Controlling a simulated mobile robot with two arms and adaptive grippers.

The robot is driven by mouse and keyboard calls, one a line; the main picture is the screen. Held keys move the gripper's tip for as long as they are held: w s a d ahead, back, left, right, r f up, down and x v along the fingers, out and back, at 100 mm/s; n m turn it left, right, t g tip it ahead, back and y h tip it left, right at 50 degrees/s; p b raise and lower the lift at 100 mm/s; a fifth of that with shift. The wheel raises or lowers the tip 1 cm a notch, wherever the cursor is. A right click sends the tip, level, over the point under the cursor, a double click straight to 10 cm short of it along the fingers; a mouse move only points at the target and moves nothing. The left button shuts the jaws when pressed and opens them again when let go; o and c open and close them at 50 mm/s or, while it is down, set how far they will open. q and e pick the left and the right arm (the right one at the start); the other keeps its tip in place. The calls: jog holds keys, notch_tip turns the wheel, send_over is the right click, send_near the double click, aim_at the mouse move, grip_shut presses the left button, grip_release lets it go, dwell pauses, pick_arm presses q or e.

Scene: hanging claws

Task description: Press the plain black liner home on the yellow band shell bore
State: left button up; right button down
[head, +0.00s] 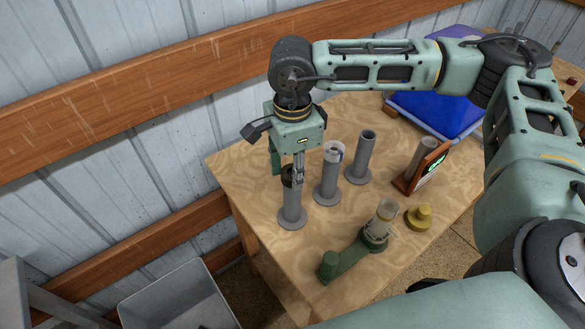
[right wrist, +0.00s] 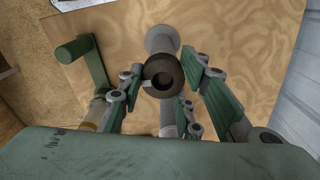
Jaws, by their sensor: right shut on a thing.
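My right gripper (head: 296,172) points down at the nearest grey flanged shell (head: 292,207) in the head view. It is shut on a dark liner (head: 288,178) at the top of that shell. How deep the liner sits in the bore cannot be told. No yellow band shows clearly on this shell; the fingers cover part of its top. A second shell (head: 327,184) has a pale ring at its top. A third shell (head: 361,160) is open. My left gripper is out of view.
A grey bin (head: 180,300) is below left.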

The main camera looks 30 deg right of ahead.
jog(key=shift+r, duration=0.55)
jog(key=c, duration=1.9)
grip_release()
grip_shut()
notch_tip(320, 180, up, 18)
jog(key=p, duration=0.9)
